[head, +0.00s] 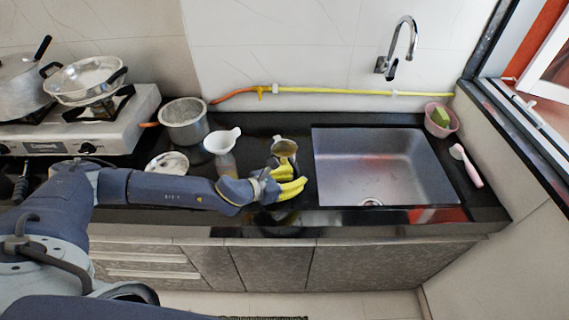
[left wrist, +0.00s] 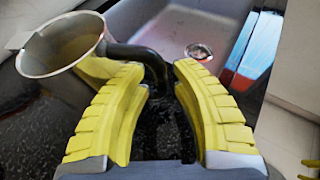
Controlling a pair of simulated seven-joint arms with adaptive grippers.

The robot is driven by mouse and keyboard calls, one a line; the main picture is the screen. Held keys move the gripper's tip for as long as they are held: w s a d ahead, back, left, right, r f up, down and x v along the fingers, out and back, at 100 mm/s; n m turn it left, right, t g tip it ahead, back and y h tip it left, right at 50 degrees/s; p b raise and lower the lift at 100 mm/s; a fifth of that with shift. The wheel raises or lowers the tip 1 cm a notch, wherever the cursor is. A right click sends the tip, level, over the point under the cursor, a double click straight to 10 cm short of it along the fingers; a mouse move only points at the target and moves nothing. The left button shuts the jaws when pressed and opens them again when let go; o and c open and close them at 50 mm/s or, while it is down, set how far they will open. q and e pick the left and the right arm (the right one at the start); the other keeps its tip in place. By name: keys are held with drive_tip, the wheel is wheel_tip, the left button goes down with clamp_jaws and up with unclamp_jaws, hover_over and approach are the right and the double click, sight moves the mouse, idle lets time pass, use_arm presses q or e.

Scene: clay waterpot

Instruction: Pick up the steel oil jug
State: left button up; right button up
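The steel oil jug (head: 285,148) stands on the dark counter just left of the sink. In the left wrist view the jug (left wrist: 62,45) is at the upper left, with its wide round mouth showing. Its dark curved handle (left wrist: 155,60) reaches between my yellow fingertips. My left gripper (head: 301,181) is at the near side of the jug, and its fingers also show in the left wrist view (left wrist: 164,72). The fingers are apart, one on each side of the handle; I cannot tell whether either touches it.
A white pot (head: 222,141), a steel pot (head: 184,122) and a round lid (head: 167,163) are left of the jug. The sink (head: 385,165) lies to the right, with a pink brush (head: 467,166) beyond it. The counter's front edge is close below my gripper.

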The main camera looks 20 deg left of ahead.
use_arm(q)
clamp_jaws()
drive_tip(key=shift+r, duration=0.1)
idle(0.3)
wheel_tip(320, 180, up, 20)
idle(0.7)
